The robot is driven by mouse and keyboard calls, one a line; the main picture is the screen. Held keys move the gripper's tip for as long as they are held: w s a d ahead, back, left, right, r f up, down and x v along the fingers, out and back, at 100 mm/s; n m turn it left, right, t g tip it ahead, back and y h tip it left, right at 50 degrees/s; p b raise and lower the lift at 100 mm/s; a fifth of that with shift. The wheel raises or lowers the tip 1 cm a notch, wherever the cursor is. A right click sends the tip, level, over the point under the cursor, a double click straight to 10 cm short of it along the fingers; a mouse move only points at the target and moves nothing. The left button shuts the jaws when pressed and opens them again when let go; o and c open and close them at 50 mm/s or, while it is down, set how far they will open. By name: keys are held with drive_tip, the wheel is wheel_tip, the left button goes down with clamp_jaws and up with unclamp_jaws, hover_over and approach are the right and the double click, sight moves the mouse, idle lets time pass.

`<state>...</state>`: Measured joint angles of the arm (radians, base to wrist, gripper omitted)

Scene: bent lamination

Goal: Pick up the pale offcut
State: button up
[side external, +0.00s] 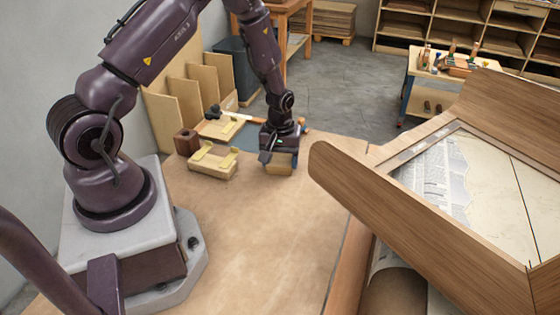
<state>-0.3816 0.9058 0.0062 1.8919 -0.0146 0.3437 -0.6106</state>
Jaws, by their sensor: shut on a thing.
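My gripper (279,156) points down over the far part of the workbench (262,220). It is shut on a pale tan block (281,166), which looks like the pale offcut. The block's upper part is hidden by the fingers. It is at or just above the bench top; I cannot tell if it touches.
Left of my gripper stand a pale wooden form (212,162) with yellowish pieces on it and a dark brown block (187,142). Behind them are another pale piece (220,129) and upright boards (186,100). A large wooden-framed case (420,220) rises on the right. The front bench is clear.

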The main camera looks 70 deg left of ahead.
drive_tip(key=shift+r, duration=0.6)
drive_tip(key=s+d+r, duration=0.5)
drive_tip(key=s+r, duration=0.6)
drive_tip(key=s, duration=0.2)
drive_tip(key=shift+d+r, duration=0.15)
drive_tip(key=shift+r, duration=0.25)
